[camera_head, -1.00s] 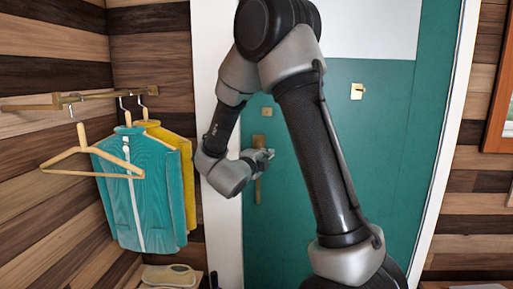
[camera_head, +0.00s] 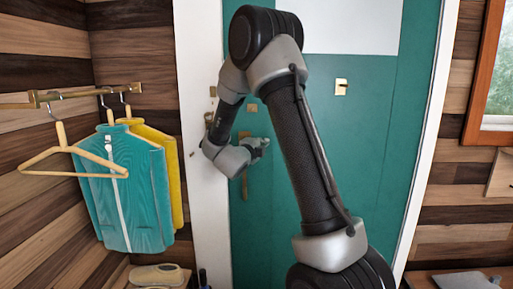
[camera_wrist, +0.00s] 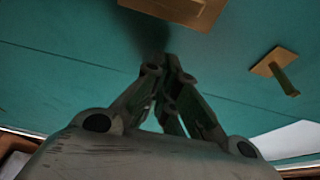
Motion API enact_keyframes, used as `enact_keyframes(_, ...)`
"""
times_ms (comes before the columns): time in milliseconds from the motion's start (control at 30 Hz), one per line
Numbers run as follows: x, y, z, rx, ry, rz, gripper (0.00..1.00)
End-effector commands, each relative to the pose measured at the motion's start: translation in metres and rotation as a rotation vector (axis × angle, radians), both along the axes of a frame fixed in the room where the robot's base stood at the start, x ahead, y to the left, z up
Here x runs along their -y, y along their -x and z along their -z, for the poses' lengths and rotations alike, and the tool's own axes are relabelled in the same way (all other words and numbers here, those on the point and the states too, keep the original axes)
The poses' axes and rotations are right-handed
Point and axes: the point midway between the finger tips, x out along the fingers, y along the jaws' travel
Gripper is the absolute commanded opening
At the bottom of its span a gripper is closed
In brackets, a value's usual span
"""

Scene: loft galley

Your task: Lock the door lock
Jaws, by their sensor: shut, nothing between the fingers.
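The teal door (camera_head: 385,150) is closed in its white frame, with a pale panel at the top. A small brass plate (camera_head: 252,107) sits above the brass handle (camera_head: 244,188) near the door's left edge. My gripper (camera_head: 262,144) is shut and empty, by the door just right of the handle's upper part. In the wrist view its fingertips (camera_wrist: 168,66) point at the teal surface. A brass plate with a protruding tab (camera_wrist: 275,66) lies right of them, and a larger brass plate (camera_wrist: 185,8) ahead. Contact cannot be told.
Teal and yellow jackets (camera_head: 125,190) and an empty hanger (camera_head: 70,160) hang from a rail on the left wall. Shoes (camera_head: 160,275) are below. A wood-framed window (camera_head: 490,75) is on the right wall. The door's right part is free.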

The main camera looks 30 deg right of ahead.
Motion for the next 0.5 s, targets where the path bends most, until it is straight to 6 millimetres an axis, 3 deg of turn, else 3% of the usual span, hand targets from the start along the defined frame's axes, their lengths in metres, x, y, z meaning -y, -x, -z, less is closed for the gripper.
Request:
enact_keyframes(33,-0.012,-0.007,0.0,0.001,-0.001,-0.009,0.0)
enact_keyframes(200,-0.028,-0.017,0.0,-0.001,-0.001,-0.007,0.0)
enact_keyframes(500,-0.034,-0.02,0.0,-0.001,-0.001,-0.005,0.0)
